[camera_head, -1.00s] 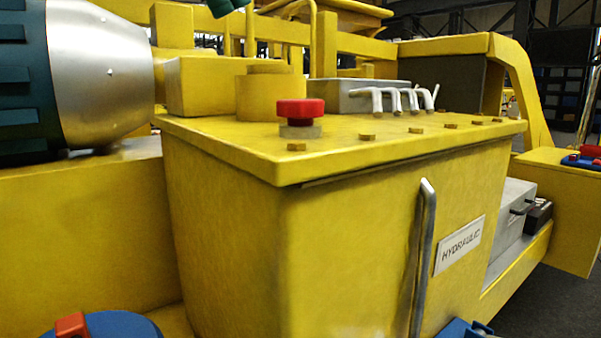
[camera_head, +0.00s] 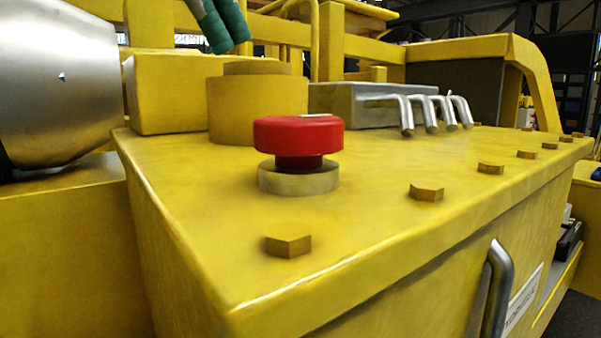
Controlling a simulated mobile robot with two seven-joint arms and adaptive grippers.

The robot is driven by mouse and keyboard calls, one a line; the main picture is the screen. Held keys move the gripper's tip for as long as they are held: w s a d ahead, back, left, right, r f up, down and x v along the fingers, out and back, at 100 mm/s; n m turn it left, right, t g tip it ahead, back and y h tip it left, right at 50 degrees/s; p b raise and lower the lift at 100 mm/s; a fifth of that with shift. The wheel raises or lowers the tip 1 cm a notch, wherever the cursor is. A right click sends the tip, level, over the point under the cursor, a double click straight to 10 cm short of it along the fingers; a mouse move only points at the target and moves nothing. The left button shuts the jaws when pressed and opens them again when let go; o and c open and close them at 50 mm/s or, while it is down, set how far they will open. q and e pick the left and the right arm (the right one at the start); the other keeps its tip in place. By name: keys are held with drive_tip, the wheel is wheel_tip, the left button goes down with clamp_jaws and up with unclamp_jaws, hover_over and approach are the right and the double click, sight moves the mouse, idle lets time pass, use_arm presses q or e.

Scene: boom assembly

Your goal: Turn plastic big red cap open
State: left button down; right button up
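The big red cap (camera_head: 298,135) is a wide, flat-topped disc on a narrower red neck. It sits above a short grey-metal collar (camera_head: 298,178) on the yellow tank's flat top (camera_head: 210,225), near the middle of the view. My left gripper (camera_head: 228,36) shows only as two green, dark-edged fingertips at the top edge, to the upper left of the cap and apart from it. The fingertips look close together; the rest is cut off by the frame, so its opening is unclear. My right gripper is not in view.
Several yellow hex bolts (camera_head: 288,246) stand along the lid's front edge. A yellow cylinder (camera_head: 257,108) stands behind the cap. Bent metal levers (camera_head: 405,115) on a grey block are right of it. A metal motor body (camera_head: 60,85) is at left. Space directly above the cap is clear.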

sight(222, 189)
use_arm(q)
drive_tip(key=f, duration=0.2)
drive_tip(key=w+f+b, duration=0.1)
drive_tip(key=f, duration=0.1)
drive_tip(key=shift+a+f, duration=0.15)
drive_tip(key=shift+a, duration=0.05)
drive_tip(key=shift+f+b, duration=0.3)
drive_tip(key=shift+b, duration=0.2)
drive_tip(key=shift+s+d+f, duration=0.1)
drive_tip(key=shift+s+f, duration=0.05)
drive_tip(key=shift+f, duration=0.1)
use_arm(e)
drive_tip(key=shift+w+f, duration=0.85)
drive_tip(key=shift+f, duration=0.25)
use_arm(q)
drive_tip(key=shift+d, duration=0.15)
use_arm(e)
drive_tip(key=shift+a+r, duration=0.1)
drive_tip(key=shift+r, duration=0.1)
